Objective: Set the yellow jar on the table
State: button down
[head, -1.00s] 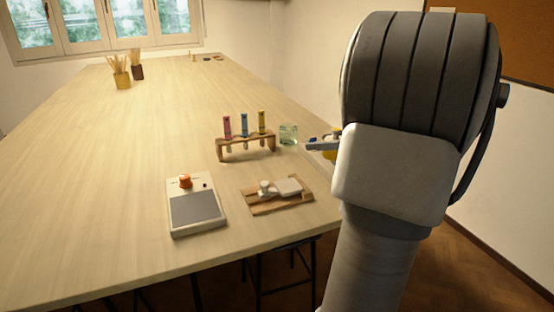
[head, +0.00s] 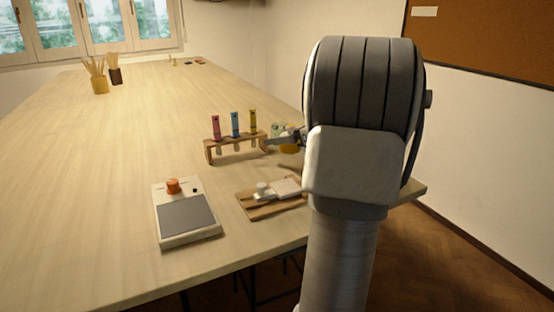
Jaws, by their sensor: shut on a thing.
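The yellow jar (head: 290,149) shows as a small yellow patch under my gripper, beside the wooden tube rack. Most of it is hidden by the gripper and my arm. My gripper (head: 289,139) is shut on it, with the grey fingers pointing left. I cannot tell whether the jar's base touches the table or hangs a little above it. The pale wooden table (head: 120,150) fills most of the view.
A tube rack (head: 237,150) with pink, blue and yellow tubes stands just left of the gripper. A clear glass jar (head: 281,128) is behind it. A wooden board (head: 258,212) and a hotplate-like device (head: 186,215) lie nearer. Table left is clear.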

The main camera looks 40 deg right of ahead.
aim_at(277, 161)
jog(key=shift+x, duration=0.9)
jog(key=shift+f+b, duration=1.15)
jog(key=shift+f, duration=0.95)
jog(key=shift+c, duration=1.4)
grip_release()
jog(key=shift+s, duration=0.1)
jog(key=p+v, duration=0.3)
jog(key=v, duration=0.9)
